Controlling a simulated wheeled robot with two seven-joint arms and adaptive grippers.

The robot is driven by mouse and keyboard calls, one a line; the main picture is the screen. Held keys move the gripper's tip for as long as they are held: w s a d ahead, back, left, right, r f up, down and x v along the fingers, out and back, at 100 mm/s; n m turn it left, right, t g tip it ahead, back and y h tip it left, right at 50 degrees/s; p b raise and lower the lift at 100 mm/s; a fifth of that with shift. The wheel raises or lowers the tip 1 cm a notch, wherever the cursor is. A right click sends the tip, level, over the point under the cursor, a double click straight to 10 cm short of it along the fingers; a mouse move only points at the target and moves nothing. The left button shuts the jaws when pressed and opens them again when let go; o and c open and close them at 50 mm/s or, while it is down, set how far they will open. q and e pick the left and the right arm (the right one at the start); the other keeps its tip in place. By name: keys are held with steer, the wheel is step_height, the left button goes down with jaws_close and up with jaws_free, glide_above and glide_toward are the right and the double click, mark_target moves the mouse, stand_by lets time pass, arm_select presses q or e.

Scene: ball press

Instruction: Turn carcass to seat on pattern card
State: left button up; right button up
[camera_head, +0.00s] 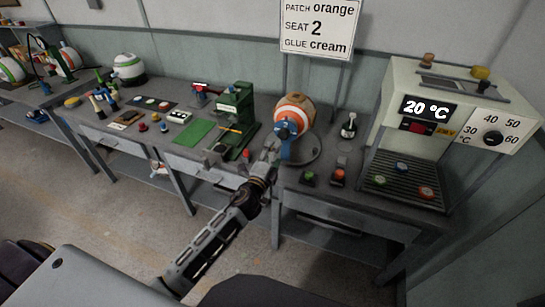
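My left gripper (273,150) is at the lower left front of the ball and stand. Its fingers are small and blurred, so contact and opening cannot be told. My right gripper is not in view.
A green press (235,112) and green mat (194,132) lie left of the stand. Green and red buttons (338,176) sit in front. A cream heater (433,110) showing 20 °C fills the right end. Small tools crowd the left.

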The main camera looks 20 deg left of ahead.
arm_select(q)
steer(key=shift+s, duration=0.4)
steer(key=shift+n, duration=0.3)
stand_by(0.3)
